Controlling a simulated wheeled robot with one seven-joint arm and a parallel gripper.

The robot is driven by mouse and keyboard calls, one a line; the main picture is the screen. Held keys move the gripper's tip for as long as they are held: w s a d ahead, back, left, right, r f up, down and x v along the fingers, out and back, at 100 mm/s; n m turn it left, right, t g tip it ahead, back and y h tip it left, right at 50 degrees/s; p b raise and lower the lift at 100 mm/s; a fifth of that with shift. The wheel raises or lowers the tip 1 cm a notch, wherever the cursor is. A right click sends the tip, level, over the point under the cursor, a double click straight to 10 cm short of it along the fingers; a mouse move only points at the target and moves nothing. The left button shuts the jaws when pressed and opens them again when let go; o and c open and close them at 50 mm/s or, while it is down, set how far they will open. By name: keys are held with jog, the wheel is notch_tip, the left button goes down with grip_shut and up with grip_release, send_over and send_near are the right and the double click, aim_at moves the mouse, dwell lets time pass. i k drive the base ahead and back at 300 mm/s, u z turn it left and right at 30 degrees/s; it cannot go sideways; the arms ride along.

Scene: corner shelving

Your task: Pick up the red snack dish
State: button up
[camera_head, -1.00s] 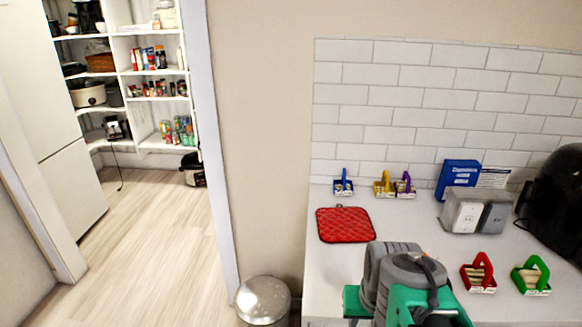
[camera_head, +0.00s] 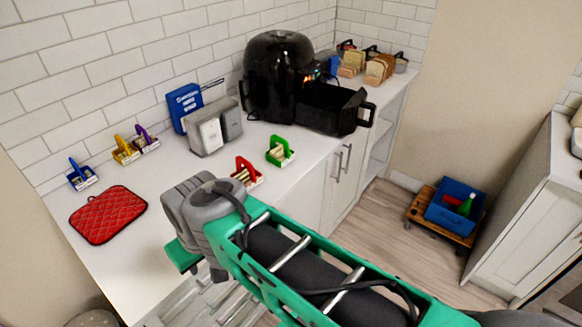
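The red snack dish (camera_head: 246,171) is a small red holder with a raised handle and pale snacks in it. It stands upright near the front edge of the white counter (camera_head: 165,225), left of a similar green dish (camera_head: 280,151). My green and grey arm is in front of the counter, its upper part just below the red dish in the picture and covering some of the counter edge. I see no fingers of my gripper in this view. Nothing visible touches the red dish.
Blue (camera_head: 82,175), yellow (camera_head: 125,150) and purple (camera_head: 145,139) dishes stand along the wall. A red quilted mat (camera_head: 108,214) lies at left.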

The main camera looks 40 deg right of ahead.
aim_at(251, 177)
jog(key=z, duration=0.35)
jog(key=k, duration=0.45)
jog(key=z, duration=0.45)
jog(key=i, duration=0.5)
jog(key=u, duration=4)
jog(key=k, duration=0.95)
jog(key=z, duration=1)
